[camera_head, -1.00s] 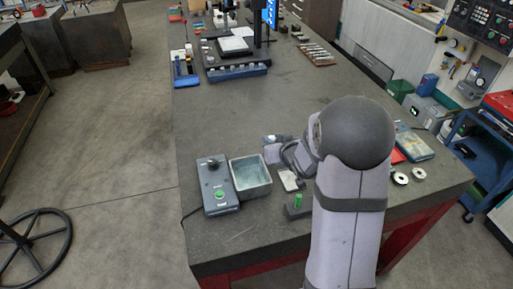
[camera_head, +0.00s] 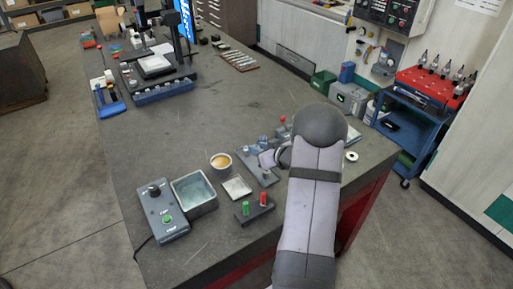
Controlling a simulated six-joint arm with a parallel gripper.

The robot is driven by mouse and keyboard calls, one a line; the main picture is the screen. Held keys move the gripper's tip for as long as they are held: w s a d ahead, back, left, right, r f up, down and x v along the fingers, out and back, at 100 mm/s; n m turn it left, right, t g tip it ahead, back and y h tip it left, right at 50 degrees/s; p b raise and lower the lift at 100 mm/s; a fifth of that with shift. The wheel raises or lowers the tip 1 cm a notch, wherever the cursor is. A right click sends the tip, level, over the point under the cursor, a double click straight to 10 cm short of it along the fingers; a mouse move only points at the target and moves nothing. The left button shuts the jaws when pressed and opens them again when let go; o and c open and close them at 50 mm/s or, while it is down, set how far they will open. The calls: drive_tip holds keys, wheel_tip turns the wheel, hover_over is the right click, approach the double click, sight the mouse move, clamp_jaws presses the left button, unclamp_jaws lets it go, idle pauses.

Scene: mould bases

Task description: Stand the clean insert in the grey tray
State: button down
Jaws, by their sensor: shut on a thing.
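I see no jaws and no insert. An open grey rectangular container (camera_head: 209,204) with a pale bluish inside stands on the bench at lower centre. A flat light plate or pad (camera_head: 237,187) lies to its right. A blue-grey base plate (camera_head: 244,165) with knobs or posts lies beside my wrist, partly covered by it. I cannot tell for sure which of these is the grey tray.
A control box (camera_head: 164,215) with a green button stands left of the container. A dark block carries a green peg (camera_head: 245,208) and a red peg (camera_head: 263,199). The bench middle (camera_head: 215,110) is clear.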

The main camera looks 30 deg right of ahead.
drive_tip(key=shift+f+b, duration=2.6)
drive_tip(key=shift+f, duration=0.35)
drive_tip(key=c, duration=1.4)
unclamp_jaws()
drive_tip(key=shift+s, duration=0.1)
drive_tip(key=shift+b+v, duration=0.8)
drive_tip(key=shift+v, duration=2.8)
